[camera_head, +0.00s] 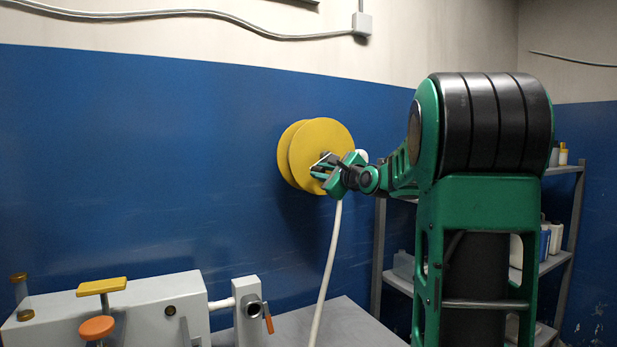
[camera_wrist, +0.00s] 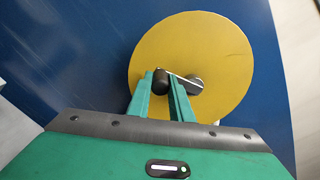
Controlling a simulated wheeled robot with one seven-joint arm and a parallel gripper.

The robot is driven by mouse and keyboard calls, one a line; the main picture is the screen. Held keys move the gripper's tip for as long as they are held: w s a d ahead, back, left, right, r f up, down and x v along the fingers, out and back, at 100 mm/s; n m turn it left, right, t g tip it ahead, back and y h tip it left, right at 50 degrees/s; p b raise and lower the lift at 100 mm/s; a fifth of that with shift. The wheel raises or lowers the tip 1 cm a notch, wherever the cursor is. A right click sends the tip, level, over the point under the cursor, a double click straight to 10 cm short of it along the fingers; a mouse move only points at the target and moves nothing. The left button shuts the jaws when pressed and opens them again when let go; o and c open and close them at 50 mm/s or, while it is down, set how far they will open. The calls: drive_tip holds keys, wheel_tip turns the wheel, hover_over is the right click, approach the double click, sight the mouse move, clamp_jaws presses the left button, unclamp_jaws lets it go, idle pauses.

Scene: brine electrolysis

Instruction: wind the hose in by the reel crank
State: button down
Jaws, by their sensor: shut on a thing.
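The yellow hose reel (camera_head: 318,140) is mounted on the blue wall in the head view. Its round face fills the upper middle of the wrist view (camera_wrist: 215,60). The pale hose (camera_head: 328,265) hangs down from the reel towards the bench. In the wrist view the crank has a dark hub (camera_wrist: 194,84), a thin light arm and a dark knob (camera_wrist: 161,82). My gripper (camera_head: 325,172) is in front of the reel's face. Its two green fingers also show in the wrist view (camera_wrist: 164,90), shut on the crank knob. In the head view my gripper hides most of the crank.
A grey bench (camera_head: 345,325) stands below the reel. On the left is a light grey unit (camera_head: 150,305) with a yellow handle (camera_head: 101,286) and an orange knob (camera_head: 97,328). A shelf rack (camera_head: 572,215) with bottles stands at right, partly behind my arm. The wall left of the reel is clear.

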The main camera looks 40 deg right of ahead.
drive_tip(key=shift+w+a, duration=0.1)
drive_tip(key=shift+w, duration=0.05)
drive_tip(key=c, duration=2)
unclamp_jaws()
drive_tip(key=o, duration=0.4)
drive_tip(key=shift+w+f, duration=0.1)
drive_tip(key=shift+w, duration=0.05)
drive_tip(key=shift+s, duration=0.2)
drive_tip(key=s, duration=0.3)
drive_tip(key=s+a, duration=0.1)
drive_tip(key=s, duration=0.6)
drive_tip(key=shift+s+a, duration=0.15)
drive_tip(key=shift+a, duration=0.1)
